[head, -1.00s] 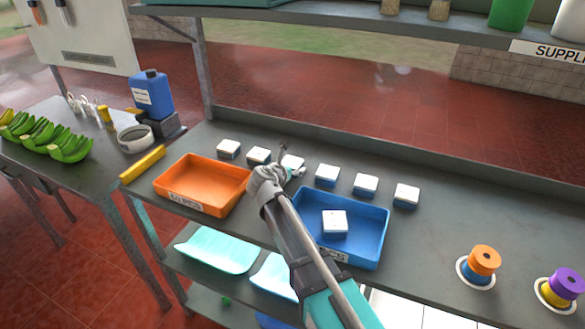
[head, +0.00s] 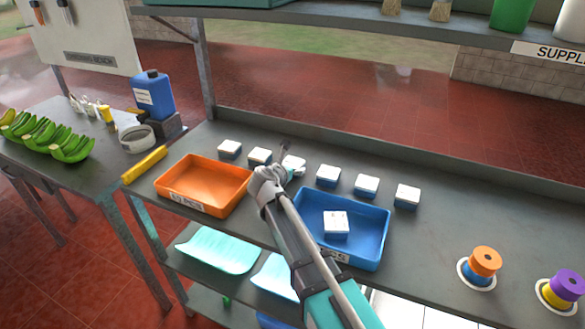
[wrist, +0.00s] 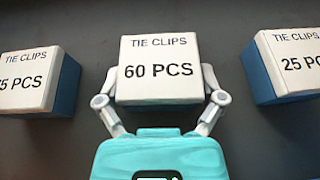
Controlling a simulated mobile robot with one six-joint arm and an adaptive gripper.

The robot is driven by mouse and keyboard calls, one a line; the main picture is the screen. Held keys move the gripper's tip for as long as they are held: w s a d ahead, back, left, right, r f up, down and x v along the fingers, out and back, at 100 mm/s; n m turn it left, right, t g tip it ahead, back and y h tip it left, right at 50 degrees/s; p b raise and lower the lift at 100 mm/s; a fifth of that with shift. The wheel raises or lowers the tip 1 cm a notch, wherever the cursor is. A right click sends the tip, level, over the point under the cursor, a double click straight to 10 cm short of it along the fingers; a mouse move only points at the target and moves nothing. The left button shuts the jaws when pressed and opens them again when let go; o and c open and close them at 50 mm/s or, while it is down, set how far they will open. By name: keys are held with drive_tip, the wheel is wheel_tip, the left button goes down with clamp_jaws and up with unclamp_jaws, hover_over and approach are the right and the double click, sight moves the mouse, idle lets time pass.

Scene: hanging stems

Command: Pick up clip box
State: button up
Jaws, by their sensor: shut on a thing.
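The clip boxes are small, with white tops and blue sides, and stand in a row on the grey shelf. In the wrist view a box marked "TIE CLIPS 60 PCS" (wrist: 160,68) sits between the two fingers of my gripper (wrist: 160,104), which is shut on it. In the head view my gripper (head: 280,172) is at this box (head: 293,163), partly hiding it. Neighbouring boxes show left (wrist: 38,80) and right (wrist: 288,65), the right one marked "25 PC", its end cut off. Another clip box (head: 336,223) lies in the blue tray (head: 380,236).
An orange tray (head: 165,187) marked "50 PCS" stands left of my arm. A yellow bar (head: 145,164) lies at the shelf's left end. Spools (head: 485,262) stand at the right. Dark shelf surface between the boxes is bare.

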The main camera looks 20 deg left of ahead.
drive_tip(key=shift+r, duration=0.15)
wheel_tip(320, 180, up, 2)
drive_tip(key=shift+p, duration=1.15)
drive_tip(key=s+d+r+p, duration=0.1)
drive_tip(key=s+r+p, duration=0.9)
drive_tip(key=s, duration=0.4)
drive_tip(key=shift+d+r+p, duration=0.3)
drive_tip(key=shift+r, duration=0.05)
drive_tip(key=shift+w+d, duration=0.15)
